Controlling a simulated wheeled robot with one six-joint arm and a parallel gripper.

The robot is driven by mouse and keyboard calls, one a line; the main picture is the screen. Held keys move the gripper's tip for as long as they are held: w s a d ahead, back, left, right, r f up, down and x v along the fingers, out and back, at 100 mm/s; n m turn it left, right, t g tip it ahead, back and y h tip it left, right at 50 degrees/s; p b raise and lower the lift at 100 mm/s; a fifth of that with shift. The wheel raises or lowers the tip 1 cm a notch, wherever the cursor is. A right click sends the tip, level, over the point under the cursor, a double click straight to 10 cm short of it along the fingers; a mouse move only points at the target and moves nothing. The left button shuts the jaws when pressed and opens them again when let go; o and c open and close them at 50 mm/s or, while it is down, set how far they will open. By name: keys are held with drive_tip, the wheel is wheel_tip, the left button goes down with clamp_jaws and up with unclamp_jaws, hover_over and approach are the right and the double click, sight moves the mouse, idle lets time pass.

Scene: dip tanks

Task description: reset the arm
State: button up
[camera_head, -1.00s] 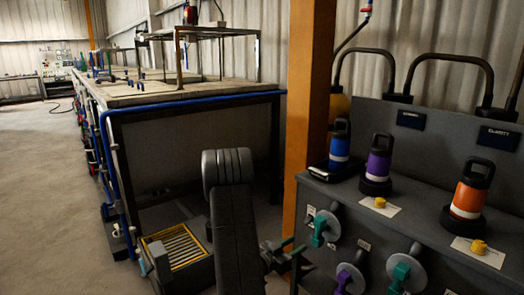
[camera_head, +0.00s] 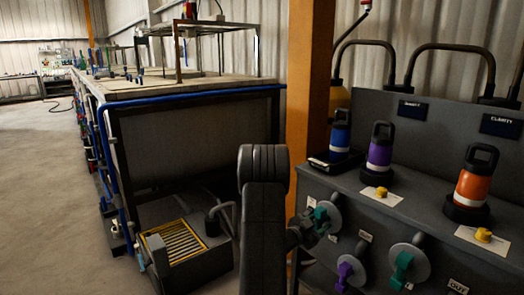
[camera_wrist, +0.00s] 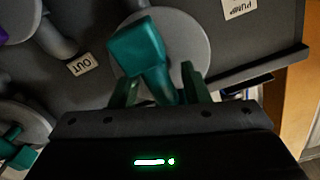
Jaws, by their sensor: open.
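My arm rises at the middle of the head view. My gripper (camera_head: 318,226) is at the front of the dark bench, at its leftmost teal valve handle (camera_head: 320,213). In the wrist view my gripper (camera_wrist: 160,92) has its two green fingers apart, with the teal handle (camera_wrist: 138,48) in front of and partly between them. I cannot tell whether they touch it. The handle sits on a round grey disc (camera_wrist: 190,35).
The dark bench (camera_head: 400,210) carries blue (camera_head: 340,132), purple (camera_head: 379,150) and orange (camera_head: 473,185) bottles, with more valves on its front. An orange post (camera_head: 308,90) stands behind my arm. A yellow-edged grated box (camera_head: 185,262) is at lower left. Floor (camera_head: 40,200) is clear at far left.

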drive_tip(key=m+b, duration=0.2)
drive_tip(key=m, duration=0.1)
drive_tip(key=shift+f+m, duration=0.15)
drive_tip(key=shift+m, duration=0.15)
drive_tip(key=shift+m+b, duration=0.55)
drive_tip(key=shift+m, duration=0.25)
